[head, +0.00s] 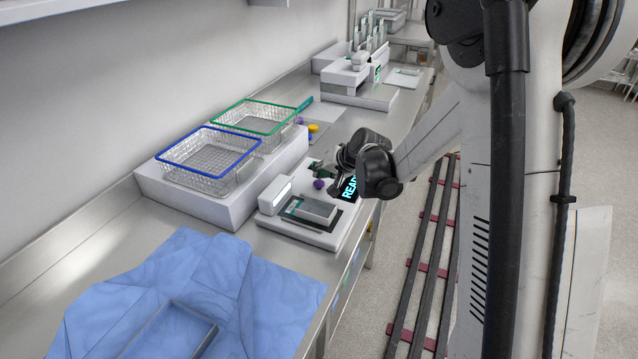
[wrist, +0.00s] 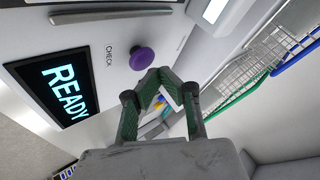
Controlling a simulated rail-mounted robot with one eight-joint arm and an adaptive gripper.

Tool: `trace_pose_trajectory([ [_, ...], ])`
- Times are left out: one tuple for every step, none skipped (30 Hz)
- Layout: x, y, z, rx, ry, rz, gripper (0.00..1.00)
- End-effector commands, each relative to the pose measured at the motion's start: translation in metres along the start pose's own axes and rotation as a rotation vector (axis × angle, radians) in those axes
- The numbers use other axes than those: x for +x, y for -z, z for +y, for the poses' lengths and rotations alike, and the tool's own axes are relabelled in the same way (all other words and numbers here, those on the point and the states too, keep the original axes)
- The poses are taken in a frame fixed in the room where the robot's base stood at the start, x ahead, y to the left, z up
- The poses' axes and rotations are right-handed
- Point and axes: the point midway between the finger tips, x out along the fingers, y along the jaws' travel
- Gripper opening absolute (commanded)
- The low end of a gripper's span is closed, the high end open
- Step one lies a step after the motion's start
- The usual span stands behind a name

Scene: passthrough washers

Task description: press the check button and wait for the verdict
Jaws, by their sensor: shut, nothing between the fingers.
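The check button is a purple knob (wrist: 142,59) beside the word CHECK on a white device. In the head view the purple button (head: 319,184) shows on the device's top (head: 330,236). The device's dark screen (wrist: 52,88) reads READY; the screen (head: 349,188) is partly hidden by my arm in the head view. My gripper (wrist: 155,76) is shut and empty, its fingertips close to the button in the wrist view. I cannot tell whether they touch it. In the head view my gripper (head: 322,170) is just above the button.
A grey block (head: 312,211) lies on the device's dark plate. Blue-rimmed (head: 210,152) and green-rimmed (head: 262,116) wire baskets stand on a white platform behind. A blue cloth with a tray (head: 168,331) lies in front. Another white device (head: 345,76) stands further along the counter.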

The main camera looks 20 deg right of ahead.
Motion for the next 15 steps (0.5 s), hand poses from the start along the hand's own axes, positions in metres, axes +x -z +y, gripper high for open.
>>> trace_pose_trajectory([
  [0.0021,-0.0016,0.0015,0.000,0.000,0.000,0.00],
  [0.0028,-0.0021,0.0021,0.000,0.000,0.000,0.00],
  [0.0037,-0.0028,0.0027,0.000,0.000,0.000,0.00],
  [0.0043,-0.0032,0.0032,0.000,0.000,0.000,0.00],
  [0.0048,-0.0036,0.0035,0.000,0.000,0.000,0.00],
  [0.0051,-0.0038,0.0037,0.000,0.000,0.000,0.00],
  [0.0052,-0.0038,0.0038,0.000,0.000,0.000,0.00],
  [0.0051,-0.0038,0.0037,0.000,0.000,0.000,0.00],
  [0.0049,-0.0036,0.0036,0.000,0.000,0.000,0.00],
  [0.0047,-0.0035,0.0035,0.000,0.000,0.000,0.00],
  [0.0046,-0.0034,0.0034,0.000,0.000,0.000,0.00],
  [0.0046,-0.0034,0.0033,0.000,0.000,0.000,0.00],
  [0.0045,-0.0033,0.0033,0.000,0.000,0.000,0.00],
  [0.0045,-0.0033,0.0033,0.000,0.000,0.000,0.00],
  [0.0045,-0.0033,0.0033,0.000,0.000,0.000,0.00],
])
